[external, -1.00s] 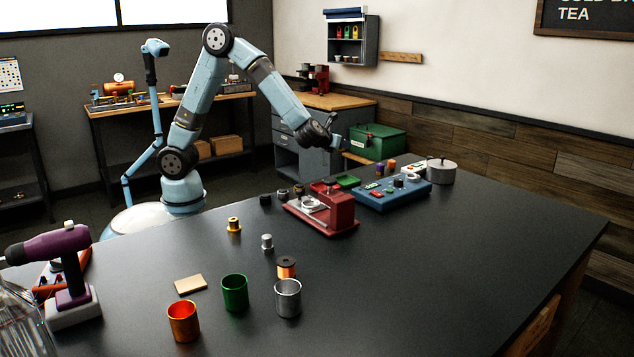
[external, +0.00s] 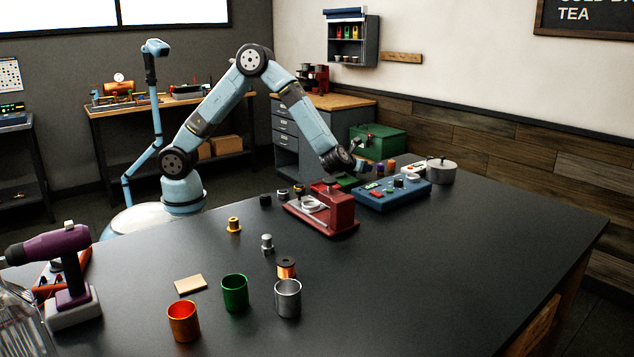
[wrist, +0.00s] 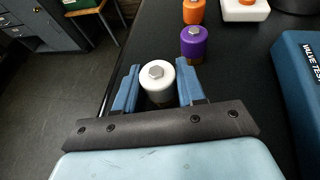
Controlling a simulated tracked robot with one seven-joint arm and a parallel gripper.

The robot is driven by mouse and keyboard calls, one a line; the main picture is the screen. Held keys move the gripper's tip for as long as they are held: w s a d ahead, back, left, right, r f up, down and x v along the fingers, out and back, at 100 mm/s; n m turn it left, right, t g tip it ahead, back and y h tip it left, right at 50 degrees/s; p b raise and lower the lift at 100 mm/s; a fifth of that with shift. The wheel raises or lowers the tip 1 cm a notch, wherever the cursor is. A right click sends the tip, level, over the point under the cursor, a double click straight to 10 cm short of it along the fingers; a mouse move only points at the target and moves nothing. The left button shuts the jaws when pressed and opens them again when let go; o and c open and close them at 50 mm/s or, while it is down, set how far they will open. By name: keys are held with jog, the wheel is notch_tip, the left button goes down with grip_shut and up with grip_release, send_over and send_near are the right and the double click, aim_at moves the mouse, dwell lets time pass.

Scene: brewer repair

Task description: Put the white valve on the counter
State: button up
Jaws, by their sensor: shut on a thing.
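The white valve (wrist: 157,76), a short white cylinder with a grey hex top and a darker lower part, is upright between the blue fingers of my gripper (wrist: 158,72) in the wrist view. My gripper is shut on it. In the external view my gripper (external: 366,167) is low at the far edge of the black counter (external: 420,260), left of the purple valve (external: 379,169). The white valve cannot be made out there. Whether its bottom touches the counter cannot be told.
Close by stand the purple valve (wrist: 194,44), an orange valve (wrist: 194,12) and a white block (wrist: 245,9) with an orange top. The blue valve tester (external: 392,194), red machine (external: 325,212) and grey pot (external: 441,171) are near. The counter edge runs left of my gripper in the wrist view.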

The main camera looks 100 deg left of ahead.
jog(key=shift+f, duration=0.7)
jog(key=o, duration=1.1)
jog(key=shift+f, duration=0.1)
jog(key=shift+o, duration=0.2)
